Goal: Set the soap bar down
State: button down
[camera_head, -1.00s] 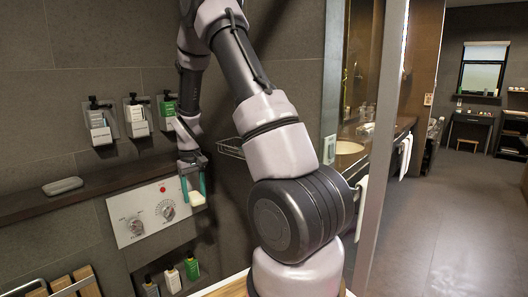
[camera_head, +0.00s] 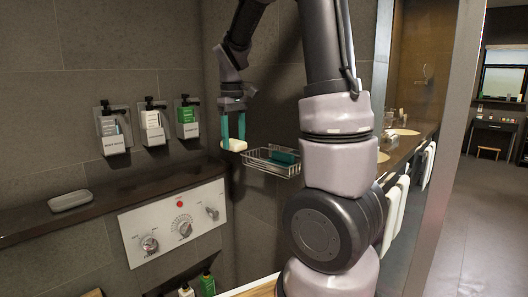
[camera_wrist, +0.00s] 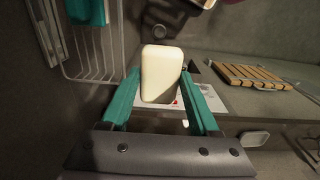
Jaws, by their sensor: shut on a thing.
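The soap bar (camera_head: 236,145) is cream-white with rounded edges. My gripper (camera_head: 234,132), with two teal fingers pointing down, is shut on it and holds it in the air. In the head view it hangs close to the left end of a wire basket (camera_head: 262,168) on the wall. In the wrist view the soap bar (camera_wrist: 162,72) sits between the finger ends of my gripper (camera_wrist: 160,95), and the wire basket (camera_wrist: 107,72) lies to its left. A grey soap dish (camera_head: 70,200) is on the dark ledge at the far left.
A teal object (camera_head: 284,156) occupies the right part of the basket. Three bottle dispensers (camera_head: 151,124) are on the wall to the left. A control panel (camera_head: 172,225) with knobs is below the ledge (camera_head: 140,188). The ledge between dish and corner is bare.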

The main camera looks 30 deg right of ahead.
jog(key=w+d, duration=0.1)
jog(key=d, duration=0.2)
jog(key=w+d+f, duration=0.1)
jog(key=d, duration=0.3)
jog(key=w+d+f, duration=0.1)
jog(key=d, duration=0.2)
jog(key=shift+w+d, duration=0.2)
jog(key=shift+w, duration=0.2)
notch_tip(320, 180, down, 5)
jog(key=shift+r, duration=0.2)
jog(key=shift+w+d+f, duration=0.1)
jog(key=shift+d+f, duration=0.1)
jog(key=shift+f, duration=0.1)
jog(key=shift+f, duration=0.15)
jog(key=shift+c, duration=0.6)
grip_release()
